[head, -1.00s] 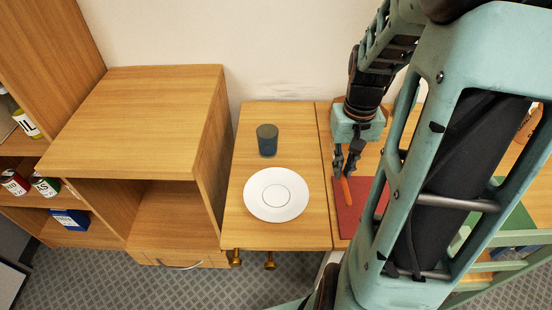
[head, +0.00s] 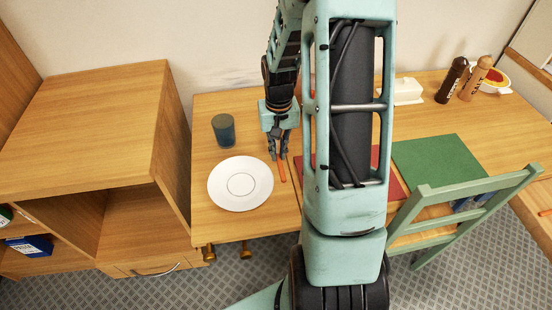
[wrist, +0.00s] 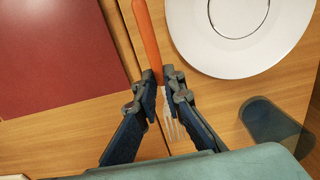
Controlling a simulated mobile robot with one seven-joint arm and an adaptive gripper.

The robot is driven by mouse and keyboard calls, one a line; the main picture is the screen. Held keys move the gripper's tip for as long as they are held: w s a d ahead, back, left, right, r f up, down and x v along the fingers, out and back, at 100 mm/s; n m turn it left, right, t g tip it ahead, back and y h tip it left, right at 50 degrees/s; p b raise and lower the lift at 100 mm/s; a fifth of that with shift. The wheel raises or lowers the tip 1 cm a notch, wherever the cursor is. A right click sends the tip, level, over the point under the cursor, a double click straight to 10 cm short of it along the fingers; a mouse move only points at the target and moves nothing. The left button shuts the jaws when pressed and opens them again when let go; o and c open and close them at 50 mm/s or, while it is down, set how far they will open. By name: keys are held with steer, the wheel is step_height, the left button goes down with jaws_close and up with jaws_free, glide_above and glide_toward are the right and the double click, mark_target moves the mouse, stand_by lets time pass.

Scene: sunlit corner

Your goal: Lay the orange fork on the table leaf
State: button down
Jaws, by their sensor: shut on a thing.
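The orange fork (head: 283,173) is held in my gripper (head: 279,155), which is shut on it. In the wrist view the fork's orange handle (wrist: 148,35) points up the picture, and its metal tines (wrist: 173,127) show below the fingertips (wrist: 159,82). The table leaf (head: 235,226) is the left wooden section. The fork is over its right side, close to the seam with the main table; I cannot tell if it touches the wood. A white plate (head: 240,183) and a dark blue cup (head: 223,130) stand on the leaf, left of my gripper.
The bare strip between plate and seam is narrow; the leaf's front is clear. A green mat (head: 438,160) and green chair (head: 470,205) are further right. A wooden cabinet (head: 90,120) stands left of the leaf.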

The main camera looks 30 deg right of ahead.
mark_target(276, 166)
steer(key=shift+w+a+f, duration=0.15)
steer(key=shift+w+f, duration=0.1)
steer(key=shift+f, duration=0.15)
steer(key=shift+w+f, duration=0.1)
steer(key=shift+f, duration=1.55)
steer(key=shift+f+b, duration=0.15)
steer(key=shift+b, duration=0.15)
steer(key=c, duration=2.3)
jaws_free()
step_height(276, 166, up, 12)
steer(key=shift+r+p, duration=0.2)
steer(key=shift+p, duration=0.45)
